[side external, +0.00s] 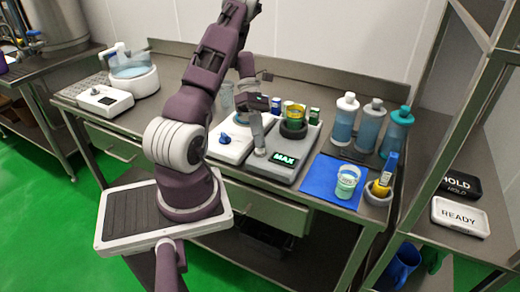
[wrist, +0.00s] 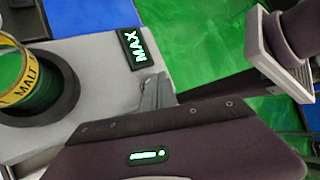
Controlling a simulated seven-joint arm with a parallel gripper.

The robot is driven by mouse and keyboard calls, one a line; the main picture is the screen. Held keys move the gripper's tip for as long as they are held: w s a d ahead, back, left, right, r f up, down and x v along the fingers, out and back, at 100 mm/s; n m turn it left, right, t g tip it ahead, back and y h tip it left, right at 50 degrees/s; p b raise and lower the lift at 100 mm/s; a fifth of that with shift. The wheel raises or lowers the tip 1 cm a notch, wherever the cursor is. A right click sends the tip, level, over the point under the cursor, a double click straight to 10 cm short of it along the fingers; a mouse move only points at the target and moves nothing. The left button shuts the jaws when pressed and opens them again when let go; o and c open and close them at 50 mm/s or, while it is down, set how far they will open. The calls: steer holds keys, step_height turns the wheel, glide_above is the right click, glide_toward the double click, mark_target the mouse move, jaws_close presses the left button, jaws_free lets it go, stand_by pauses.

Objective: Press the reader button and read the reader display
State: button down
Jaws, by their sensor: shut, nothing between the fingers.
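The reader (side external: 270,170) is a grey box on the steel table. Its display (side external: 285,160) is lit green and reads MAX; the same display shows in the wrist view (wrist: 138,48). A green jar with a yellow band (side external: 295,112) sits in the dark round well at the reader's rear; in the wrist view the band on this jar (wrist: 20,75) reads MALT. My gripper (side external: 260,153) is shut and empty, fingertips down at the reader's front, left of the display. The wrist view also shows my gripper (wrist: 155,92) beside the display. I see no button; the fingertips may hide it. Contact is unclear.
A white device with a blue knob (side external: 224,139) stands close left of the reader. To the right are a blue mat (side external: 318,182) with a cup (side external: 347,180), several bottles (side external: 370,125) behind, and a pot (side external: 378,194) holding a yellow-and-blue item.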

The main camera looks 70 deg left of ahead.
steer(key=shift+r, duration=0.55)
steer(key=shift+r, duration=2.55)
steer(key=w+d+r+m+y, duration=0.2)
steer(key=d+r+m+y, duration=0.3)
steer(key=d+r+m, duration=0.7)
steer(key=s+d+r+m+t+y, duration=0.2)
steer(key=s+d+m+t, duration=0.1)
steer(key=d+m, duration=0.3)
steer(key=s+d+r+m+t+y, duration=0.1)
steer(key=s+d+m+t+y, duration=0.1)
steer(key=s+d+m, duration=0.3)
steer(key=d+m+t, duration=0.1)
steer(key=d+m, duration=0.1)
steer(key=m, duration=0.1)
steer(key=shift+s+r, duration=0.3)
steer(key=shift+r, duration=0.1)
